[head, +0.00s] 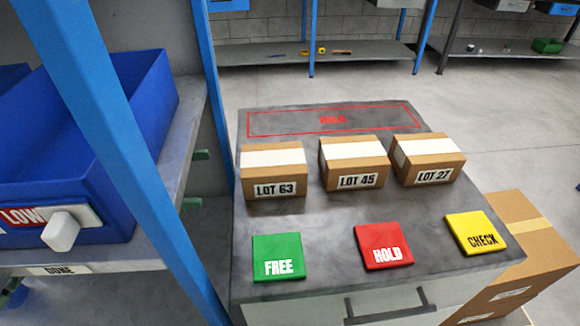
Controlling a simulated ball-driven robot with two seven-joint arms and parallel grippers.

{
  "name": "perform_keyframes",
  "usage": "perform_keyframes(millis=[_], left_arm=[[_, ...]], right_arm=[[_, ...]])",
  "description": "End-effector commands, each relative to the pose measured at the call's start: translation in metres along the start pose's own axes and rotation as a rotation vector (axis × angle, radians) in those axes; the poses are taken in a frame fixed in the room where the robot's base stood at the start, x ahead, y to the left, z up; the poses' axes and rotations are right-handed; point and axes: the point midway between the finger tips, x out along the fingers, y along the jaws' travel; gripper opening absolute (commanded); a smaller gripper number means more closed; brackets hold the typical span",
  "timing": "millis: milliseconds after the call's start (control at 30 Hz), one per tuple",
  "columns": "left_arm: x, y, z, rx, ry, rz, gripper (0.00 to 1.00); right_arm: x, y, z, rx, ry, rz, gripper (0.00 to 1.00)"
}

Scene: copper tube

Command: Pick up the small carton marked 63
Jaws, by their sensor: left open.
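The small carton marked LOT 63 (273,172) stands upright on the grey cabinet top, the leftmost of three similar brown cartons with white tape. Its label faces me. Beside it stand the LOT 45 carton (353,163) and the LOT 27 carton (427,161), with gaps between them. My right gripper is not in view.
Green FREE (278,257), red HOLD (384,246) and yellow CHECK (476,233) plates lie in front of the cartons. A red-outlined area (285,121) behind them is clear. A blue post (118,150) and blue bin (130,105) stand left. A large carton (530,240) stands right.

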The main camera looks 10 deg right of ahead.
Motion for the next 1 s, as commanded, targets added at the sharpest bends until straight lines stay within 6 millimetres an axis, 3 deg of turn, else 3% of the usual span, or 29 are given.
perform_keyframes(millis=[200, 333, 567, 800, 1000], left_arm=[[0.056, 0.001, 0.001, 0.001, 0.006, 0.005, 1.00], [0.081, 0.000, 0.001, 0.001, 0.005, 0.002, 1.00], [0.102, 0.000, -0.001, 0.003, 0.003, 0.000, 1.00], [0.139, 0.000, -0.006, 0.000, 0.004, 0.002, 1.00], [0.150, 0.000, -0.009, 0.001, 0.003, -0.001, 1.00]], right_arm=[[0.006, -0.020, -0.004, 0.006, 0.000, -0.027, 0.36], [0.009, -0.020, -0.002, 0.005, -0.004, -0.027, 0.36], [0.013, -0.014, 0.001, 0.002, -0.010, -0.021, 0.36], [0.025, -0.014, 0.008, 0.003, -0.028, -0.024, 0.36], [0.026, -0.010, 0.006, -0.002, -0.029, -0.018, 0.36]])
